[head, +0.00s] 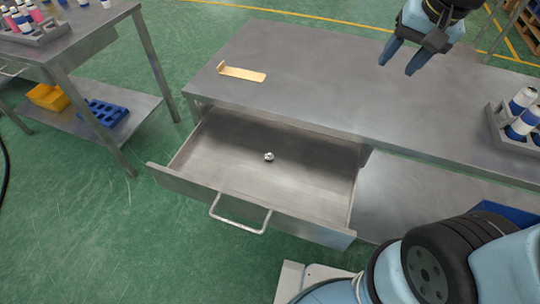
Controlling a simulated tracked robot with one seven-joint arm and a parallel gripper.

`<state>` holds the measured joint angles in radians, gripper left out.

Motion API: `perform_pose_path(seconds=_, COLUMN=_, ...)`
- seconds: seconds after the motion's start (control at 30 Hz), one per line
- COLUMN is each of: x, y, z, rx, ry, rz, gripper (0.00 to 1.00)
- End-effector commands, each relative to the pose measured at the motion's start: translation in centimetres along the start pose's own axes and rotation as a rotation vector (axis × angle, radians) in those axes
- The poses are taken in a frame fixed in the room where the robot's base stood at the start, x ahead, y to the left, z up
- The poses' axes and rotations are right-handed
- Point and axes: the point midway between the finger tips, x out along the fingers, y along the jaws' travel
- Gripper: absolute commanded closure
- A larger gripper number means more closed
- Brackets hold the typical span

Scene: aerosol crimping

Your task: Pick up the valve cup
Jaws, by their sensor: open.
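The valve cup (269,157) is a small silvery round piece. It lies on the floor of the open drawer (220,172), near its middle, with clear space around it. My gripper (397,61) is in the upper right of the head view, above the steel table. Its blue fingers are apart and nothing shows between them. It is well away from the valve cup, up and to the right of it.
The drawer, with its bar handle (240,217), is pulled out from the steel table (330,75). A brass-coloured bracket (243,73) lies on the tabletop. A rack (492,118) with cans stands at the right. Another table (90,38) stands at the left.

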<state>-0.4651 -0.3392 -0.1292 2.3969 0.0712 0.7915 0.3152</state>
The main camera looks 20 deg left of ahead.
Motion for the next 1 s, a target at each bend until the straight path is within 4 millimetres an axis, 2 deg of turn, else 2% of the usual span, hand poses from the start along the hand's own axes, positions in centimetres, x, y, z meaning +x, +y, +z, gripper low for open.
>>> perform_pose_path(seconds=0.03, x=1.5, y=-1.6, z=-0.2, rx=-0.002, ry=-0.031, rz=-0.001, gripper=0.50)
perform_pose_path(seconds=0.17, x=4.8, y=-5.0, z=-0.3, rx=0.013, ry=-0.091, rz=0.004, gripper=0.50)
perform_pose_path(seconds=0.33, x=9.3, y=-9.6, z=0.5, rx=0.032, ry=-0.157, rz=0.031, gripper=0.50)
perform_pose_path(seconds=0.6, x=16.8, y=-16.5, z=4.1, rx=0.050, ry=-0.225, rz=0.113, gripper=0.50)
perform_pose_path(seconds=0.8, x=21.0, y=-19.9, z=7.1, rx=0.058, ry=-0.236, rz=0.171, gripper=0.50)
perform_pose_path(seconds=1.0, x=22.9, y=-21.2, z=8.6, rx=0.060, ry=-0.233, rz=0.196, gripper=0.50)
